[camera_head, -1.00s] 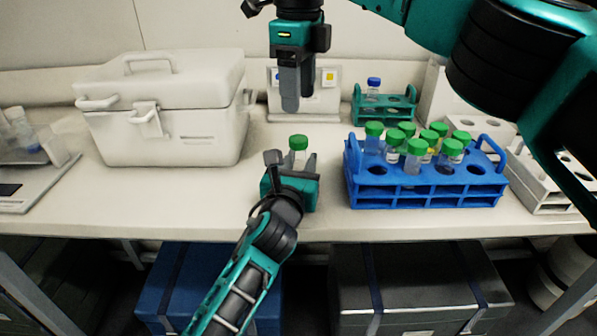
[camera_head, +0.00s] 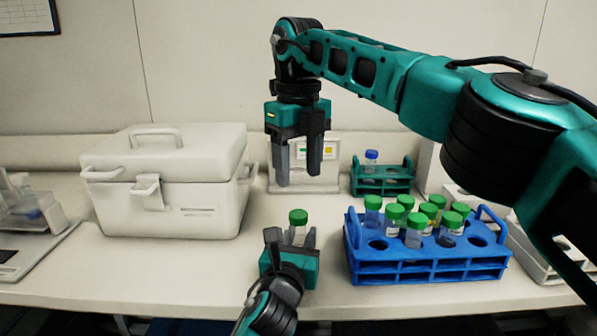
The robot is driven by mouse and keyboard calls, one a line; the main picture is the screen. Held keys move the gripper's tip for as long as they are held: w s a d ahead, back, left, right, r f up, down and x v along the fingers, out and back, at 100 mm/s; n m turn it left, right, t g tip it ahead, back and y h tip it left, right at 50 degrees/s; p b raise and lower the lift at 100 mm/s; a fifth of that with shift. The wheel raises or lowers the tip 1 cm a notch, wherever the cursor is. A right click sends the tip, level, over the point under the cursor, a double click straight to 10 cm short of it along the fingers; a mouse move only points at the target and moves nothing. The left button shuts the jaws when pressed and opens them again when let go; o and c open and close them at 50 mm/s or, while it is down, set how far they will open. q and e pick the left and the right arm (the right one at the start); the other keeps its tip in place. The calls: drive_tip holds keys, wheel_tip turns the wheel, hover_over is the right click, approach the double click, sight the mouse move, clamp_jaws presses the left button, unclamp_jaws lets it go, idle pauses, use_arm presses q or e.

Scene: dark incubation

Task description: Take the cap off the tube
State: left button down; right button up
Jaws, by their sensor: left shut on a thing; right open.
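A clear tube (camera_head: 297,234) with a green cap (camera_head: 298,217) stands upright between the fingers of my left gripper (camera_head: 290,240), low over the front part of the bench. The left gripper is shut on the tube, and the cap shows above its fingers. My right gripper (camera_head: 300,165) points straight down above and behind the capped tube, with its fingers apart and nothing between them. There is a clear gap between its fingertips and the cap. The lower part of the tube is hidden by my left gripper.
A blue rack (camera_head: 430,268) with several green-capped tubes stands to the right. Behind it is a green rack (camera_head: 384,180) with a blue-capped tube (camera_head: 371,158). A white cooler box (camera_head: 165,190) stands at the left. A small white device (camera_head: 325,180) is behind my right gripper.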

sight(298, 213)
drive_tip(key=m, duration=1.2)
drive_tip(key=shift+m, duration=0.4)
drive_tip(key=m, duration=1.2)
drive_tip(key=shift+f, duration=4.05)
drive_tip(key=shift+c, duration=0.2)
